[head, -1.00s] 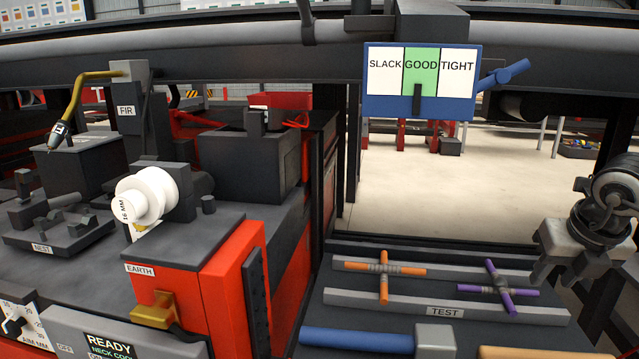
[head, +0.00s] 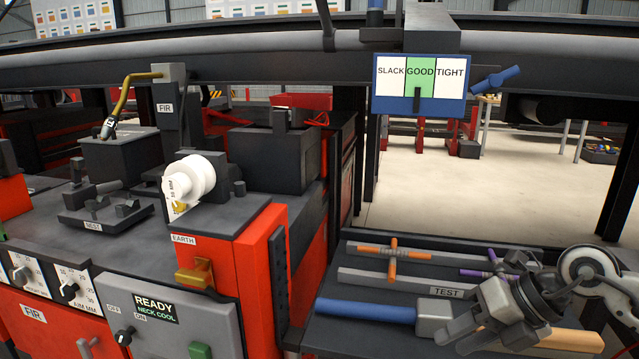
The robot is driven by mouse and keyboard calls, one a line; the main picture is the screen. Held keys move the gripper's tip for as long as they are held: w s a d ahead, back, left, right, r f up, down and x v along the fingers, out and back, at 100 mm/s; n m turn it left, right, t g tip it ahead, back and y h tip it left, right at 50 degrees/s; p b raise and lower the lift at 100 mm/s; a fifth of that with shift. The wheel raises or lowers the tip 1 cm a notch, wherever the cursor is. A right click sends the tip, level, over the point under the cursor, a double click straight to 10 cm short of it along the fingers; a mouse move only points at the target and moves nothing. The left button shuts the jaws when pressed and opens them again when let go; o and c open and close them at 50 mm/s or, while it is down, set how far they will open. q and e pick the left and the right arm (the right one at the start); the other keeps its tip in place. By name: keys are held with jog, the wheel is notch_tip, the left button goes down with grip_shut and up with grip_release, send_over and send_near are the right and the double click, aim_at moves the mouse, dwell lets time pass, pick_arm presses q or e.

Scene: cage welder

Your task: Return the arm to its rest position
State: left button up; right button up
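My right gripper (head: 452,341) is at the lower right, grey, with its fingers pointing down and left. It shows in front of the test rack, close to the grey head of a blue-handled tool. I see nothing between its fingers, but the gap between them does not show clearly. The forearm comes in from the right edge. My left gripper is not in view.
The test rack (head: 372,280) holds an orange crossed piece (head: 394,258) and a purple one (head: 476,273), partly hidden by my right gripper. A blue-handled hammer (head: 365,311) and a wooden handle (head: 560,341) lie in front. A SLACK/GOOD/TIGHT gauge (head: 420,78) hangs above. The welder (head: 262,262) stands left.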

jog(key=s+a+r+m+t+y+p, duration=0.1)
jog(key=s+a+r+m+t+y, duration=0.1)
jog(key=a+m+t+y, duration=0.35)
jog(key=s+a+r+m+t+y, duration=0.2)
jog(key=a+m+y, duration=0.35)
jog(key=a, duration=0.35)
pick_arm(q)
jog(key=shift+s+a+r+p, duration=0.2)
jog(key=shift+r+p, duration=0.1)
jog(key=shift+p, duration=0.5)
pick_arm(e)
jog(key=s+d+f+m+h, duration=0.1)
jog(key=s+f+m+h, duration=0.2)
jog(key=f+m+h, duration=0.2)
jog(key=s+d+f+m+h, duration=0.2)
jog(key=s+f+m+h, duration=0.2)
jog(key=f+m, duration=0.5)
jog(key=s+d+f+m+h, duration=0.2)
jog(key=s+f+m+h, duration=0.1)
jog(key=f+m+h, duration=0.2)
notch_tip(320, 180, down, 2)
jog(key=m, duration=0.3)
jog(key=shift+s+m+h, duration=0.3)
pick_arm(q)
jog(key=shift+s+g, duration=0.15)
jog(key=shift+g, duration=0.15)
pick_arm(e)
jog(key=shift+f, duration=0.1)
